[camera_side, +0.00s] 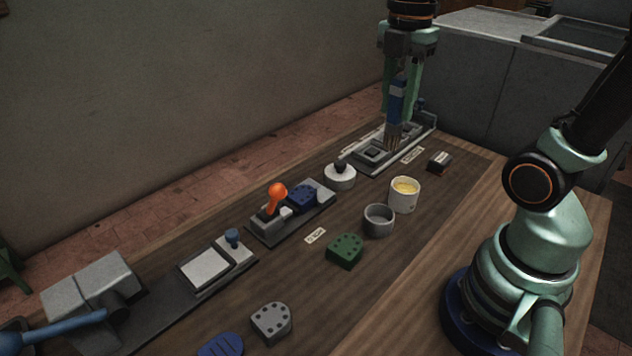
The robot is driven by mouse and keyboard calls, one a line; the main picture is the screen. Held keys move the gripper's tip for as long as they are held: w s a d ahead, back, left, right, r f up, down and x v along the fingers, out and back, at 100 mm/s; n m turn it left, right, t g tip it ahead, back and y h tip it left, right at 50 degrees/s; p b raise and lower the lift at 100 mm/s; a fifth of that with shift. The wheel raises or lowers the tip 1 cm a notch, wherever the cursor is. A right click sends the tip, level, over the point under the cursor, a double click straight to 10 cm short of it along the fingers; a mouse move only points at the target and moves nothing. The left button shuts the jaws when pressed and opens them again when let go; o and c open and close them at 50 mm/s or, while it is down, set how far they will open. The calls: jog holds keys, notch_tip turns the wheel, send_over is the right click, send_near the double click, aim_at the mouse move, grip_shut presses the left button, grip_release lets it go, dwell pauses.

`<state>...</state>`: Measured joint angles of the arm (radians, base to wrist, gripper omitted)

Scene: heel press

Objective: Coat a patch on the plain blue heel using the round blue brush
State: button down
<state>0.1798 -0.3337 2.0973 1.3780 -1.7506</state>
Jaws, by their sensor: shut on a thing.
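My gripper (398,104) is at the back of the bench, pointing down and shut on a blue brush (397,92). The brush hangs upright with its brown bristles down, over the long grey rack (365,167). I cannot tell whether the bristles touch the rack or whether the brush is round. A blue heel (221,346) with grooves lies at the front edge, partly cut off. Another blue heel (303,196) with dark dots sits in a fixture with an orange-knobbed clamp (277,192). No clearly plain blue heel shows.
A white pot of yellow paste (404,197), a grey cup (379,220), a green dotted heel (345,251) and a grey dotted heel (271,323) stand on the bench. A white-based, dark-knobbed item (340,176) and a pad station (205,268) line the left. A grey press (92,282) is front left.

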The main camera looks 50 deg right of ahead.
jog(key=d+f, duration=1)
jog(key=f, duration=0.5)
jog(key=shift+f, duration=0.15)
jog(key=shift+f, duration=0.6)
dwell(1.9)
jog(key=shift+r, duration=0.1)
notch_tip(320, 180, up, 7)
dwell(0.8)
dwell(0.5)
